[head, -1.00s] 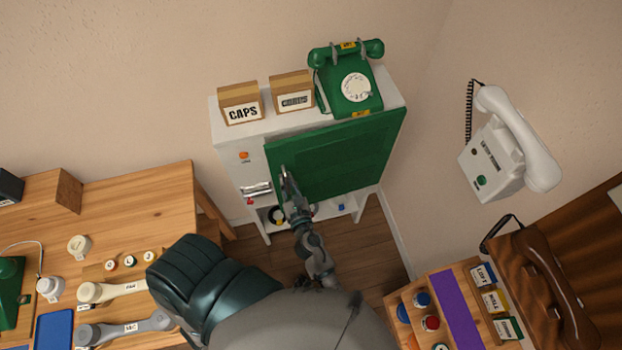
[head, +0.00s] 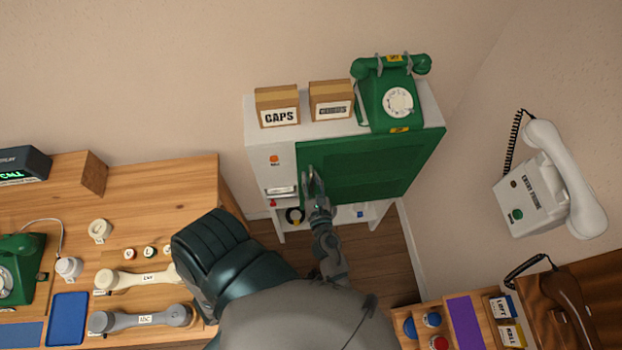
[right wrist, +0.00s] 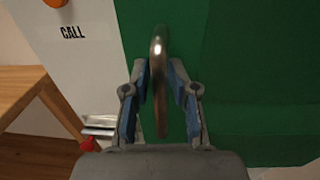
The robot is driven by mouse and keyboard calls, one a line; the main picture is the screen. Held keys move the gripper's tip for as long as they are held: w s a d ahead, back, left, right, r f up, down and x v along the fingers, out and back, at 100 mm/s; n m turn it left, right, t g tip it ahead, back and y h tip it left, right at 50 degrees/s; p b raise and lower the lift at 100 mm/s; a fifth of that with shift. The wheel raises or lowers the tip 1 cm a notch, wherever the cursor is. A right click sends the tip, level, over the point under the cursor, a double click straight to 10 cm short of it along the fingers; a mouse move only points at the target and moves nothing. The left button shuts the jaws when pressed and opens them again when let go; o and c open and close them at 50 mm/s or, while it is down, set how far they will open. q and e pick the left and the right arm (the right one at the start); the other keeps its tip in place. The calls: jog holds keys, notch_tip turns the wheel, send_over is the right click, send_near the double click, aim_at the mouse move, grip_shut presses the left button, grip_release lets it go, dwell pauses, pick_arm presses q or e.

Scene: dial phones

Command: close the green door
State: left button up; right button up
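The green door (head: 375,170) is on the front of the white cabinet (head: 265,150). It looks nearly flush with the front; I cannot tell whether a small gap is left. My right gripper (head: 315,180) is at the door's left edge. In the right wrist view the door (right wrist: 245,80) fills the right side. A metal handle (right wrist: 159,85) stands between the blue-padded fingers of my right gripper (right wrist: 157,75). Green shows between the handle and each finger, so the gripper looks open around it. My left gripper is not in view.
A green phone (head: 395,95), a CAPS box (head: 278,107) and another box (head: 331,100) stand on the cabinet. A white phone (head: 545,185) is on the right wall. A wooden table (head: 150,200) with handsets is at left. The floor (head: 375,250) before the cabinet is clear.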

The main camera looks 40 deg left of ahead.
jog(key=shift+d, duration=0.1)
jog(key=shift+s+d+f, duration=0.15)
jog(key=shift+d, duration=0.2)
jog(key=v, duration=1.1)
jog(key=shift+s, duration=0.2)
